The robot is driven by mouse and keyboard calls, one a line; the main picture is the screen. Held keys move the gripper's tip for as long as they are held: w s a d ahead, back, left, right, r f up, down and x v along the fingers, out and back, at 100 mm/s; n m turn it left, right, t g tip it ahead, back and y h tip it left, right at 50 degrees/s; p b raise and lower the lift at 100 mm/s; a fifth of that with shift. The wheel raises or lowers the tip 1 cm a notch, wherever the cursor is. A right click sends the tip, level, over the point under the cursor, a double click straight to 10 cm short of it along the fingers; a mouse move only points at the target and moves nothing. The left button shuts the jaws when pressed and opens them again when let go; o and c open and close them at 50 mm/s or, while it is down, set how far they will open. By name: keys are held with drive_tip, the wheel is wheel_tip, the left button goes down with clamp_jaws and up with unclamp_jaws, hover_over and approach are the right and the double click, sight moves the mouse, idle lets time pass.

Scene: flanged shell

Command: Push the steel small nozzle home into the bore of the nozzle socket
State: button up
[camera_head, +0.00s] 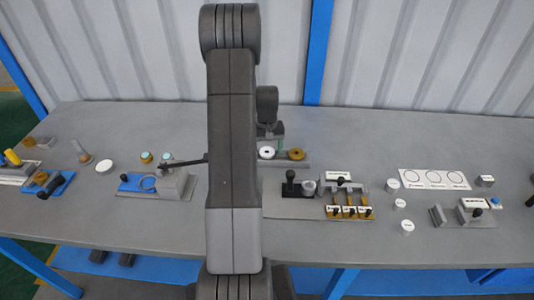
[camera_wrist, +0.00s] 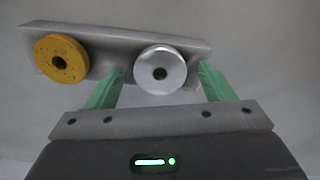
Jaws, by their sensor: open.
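A round steel piece with a dark centre hole (camera_wrist: 174,60) sits on a grey block (camera_wrist: 110,42) in the wrist view; it looks like the small nozzle or its socket, and I cannot tell which. In the head view it is the pale ring (camera_head: 267,152) on the same block. My gripper (camera_wrist: 161,68) is open, with one green finger on each side of the steel piece. I see no clear finger contact. In the head view my gripper (camera_head: 280,142) is partly hidden behind my arm. A brass-coloured piece with a hole (camera_wrist: 62,72) sits beside the steel one.
A black-knobbed fixture (camera_head: 290,185) and a rack with several brass parts (camera_head: 350,205) stand to the front right. A corrugated wall (camera_head: 420,50) stands behind the table.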

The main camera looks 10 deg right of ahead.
drive_tip(key=c, duration=1.2)
drive_tip(key=shift+r, duration=0.15)
